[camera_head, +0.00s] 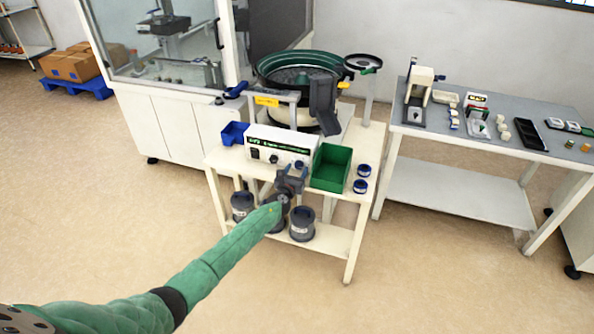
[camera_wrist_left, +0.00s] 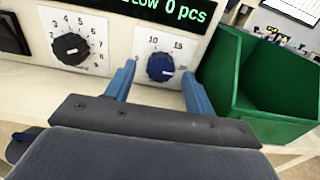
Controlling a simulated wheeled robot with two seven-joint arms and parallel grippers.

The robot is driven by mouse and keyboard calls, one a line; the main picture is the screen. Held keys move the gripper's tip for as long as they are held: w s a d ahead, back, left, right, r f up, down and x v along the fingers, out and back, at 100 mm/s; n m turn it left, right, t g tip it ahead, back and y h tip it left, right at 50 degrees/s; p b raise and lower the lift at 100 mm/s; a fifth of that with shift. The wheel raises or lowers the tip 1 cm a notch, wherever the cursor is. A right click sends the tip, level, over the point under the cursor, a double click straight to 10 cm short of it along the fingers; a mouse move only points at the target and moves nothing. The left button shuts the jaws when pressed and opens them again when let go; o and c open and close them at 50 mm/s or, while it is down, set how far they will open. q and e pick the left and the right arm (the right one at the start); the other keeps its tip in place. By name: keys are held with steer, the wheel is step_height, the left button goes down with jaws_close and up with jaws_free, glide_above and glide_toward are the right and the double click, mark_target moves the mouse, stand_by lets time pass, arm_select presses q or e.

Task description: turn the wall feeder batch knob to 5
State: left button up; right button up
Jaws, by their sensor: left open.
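The feeder control box (camera_head: 275,143) is white and stands on the table's front part. In the left wrist view its display (camera_wrist_left: 165,12) ends in "low 0 pcs". The blue knob (camera_wrist_left: 160,67) sits under the display on a white dial with 10 and 15 readable above it; which mark it points at is hard to tell. A black knob (camera_wrist_left: 71,48) with its own number scale is to its left. My left gripper (camera_head: 293,172) is open in front of the box, its blue fingers on either side of the blue knob, not visibly closed on it. My right gripper is not in view.
A green bin (camera_head: 330,167) stands just right of the box, close to the right finger. A blue bin (camera_head: 234,133) is at the left. The bowl feeder (camera_head: 298,68) is behind. Grey canisters (camera_head: 302,224) stand on the lower shelf. A side table (camera_head: 480,138) is at right.

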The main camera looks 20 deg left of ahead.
arm_select(q)
steer(key=shift+w, duration=0.5)
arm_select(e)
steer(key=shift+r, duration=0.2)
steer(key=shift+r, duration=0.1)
arm_select(q)
steer(key=c, duration=0.9)
steer(key=shift+c, duration=0.4)
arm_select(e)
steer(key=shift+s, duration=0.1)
